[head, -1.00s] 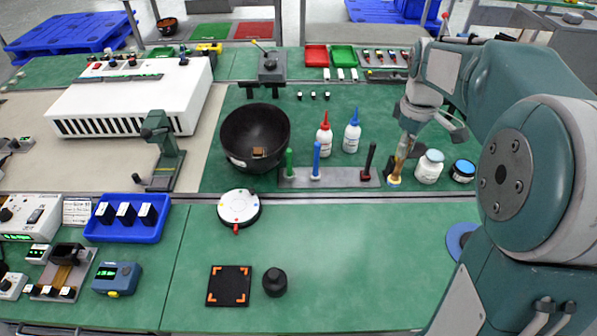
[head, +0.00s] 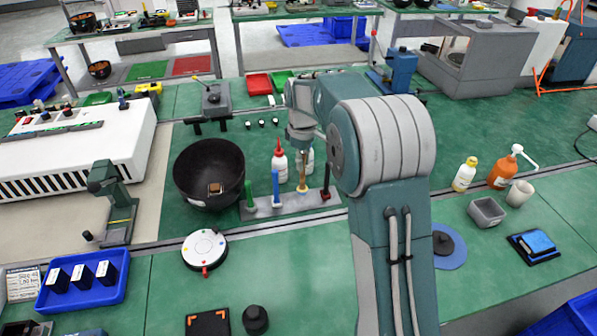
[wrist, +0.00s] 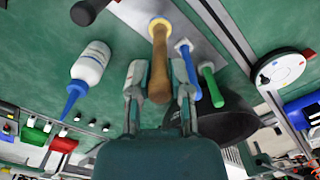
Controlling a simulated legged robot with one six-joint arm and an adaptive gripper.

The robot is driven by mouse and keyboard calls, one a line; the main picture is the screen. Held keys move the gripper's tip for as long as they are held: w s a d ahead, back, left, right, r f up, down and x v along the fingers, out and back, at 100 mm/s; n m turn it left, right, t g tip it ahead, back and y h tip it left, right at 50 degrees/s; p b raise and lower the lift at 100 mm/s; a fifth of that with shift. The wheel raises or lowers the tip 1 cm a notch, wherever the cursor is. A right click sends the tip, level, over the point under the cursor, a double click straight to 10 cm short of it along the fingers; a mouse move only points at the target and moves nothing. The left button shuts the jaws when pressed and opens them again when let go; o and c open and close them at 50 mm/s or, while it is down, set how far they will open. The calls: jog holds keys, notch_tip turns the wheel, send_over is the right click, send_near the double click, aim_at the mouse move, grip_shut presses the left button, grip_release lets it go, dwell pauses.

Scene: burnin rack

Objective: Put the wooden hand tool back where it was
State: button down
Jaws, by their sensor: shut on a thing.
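The wooden hand tool (wrist: 159,55) has a brown handle and a yellow-and-white collar at its lower end. My gripper (wrist: 159,90) is shut on its handle, with one finger on each side. In the head view the tool (head: 302,176) is roughly upright at the grey rack (head: 262,210), between the blue-handled tool (head: 276,188) and the dark red-handled tool (head: 326,182). The collar is at the rack's surface; I cannot tell whether it is seated. The green-handled tool (head: 249,196) stands at the rack's left end. My gripper (head: 301,150) is partly hidden by my arm.
A red-capped white bottle (head: 279,164) stands just behind the rack; another bottle (wrist: 91,65) is close to the gripper. A black bowl (head: 208,180) stands left of the rack. A white round device (head: 204,248) is in front.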

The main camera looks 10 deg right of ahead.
aim_at(302, 175)
jog(key=shift+w+d+f, duration=0.35)
jog(key=shift+w+f, duration=0.05)
jog(key=shift+f, duration=0.15)
jog(key=f, duration=0.3)
jog(key=shift+w+f, duration=0.15)
jog(key=shift+w, duration=0.1)
jog(key=shift+a+f, duration=0.2)
jog(key=shift+f, duration=0.05)
jog(key=shift+a, duration=0.25)
jog(key=c, duration=0.7)
grip_release()
jog(key=shift+d, duration=0.1)
jog(key=shift+o, duration=0.7)
jog(key=shift+d, duration=0.2)
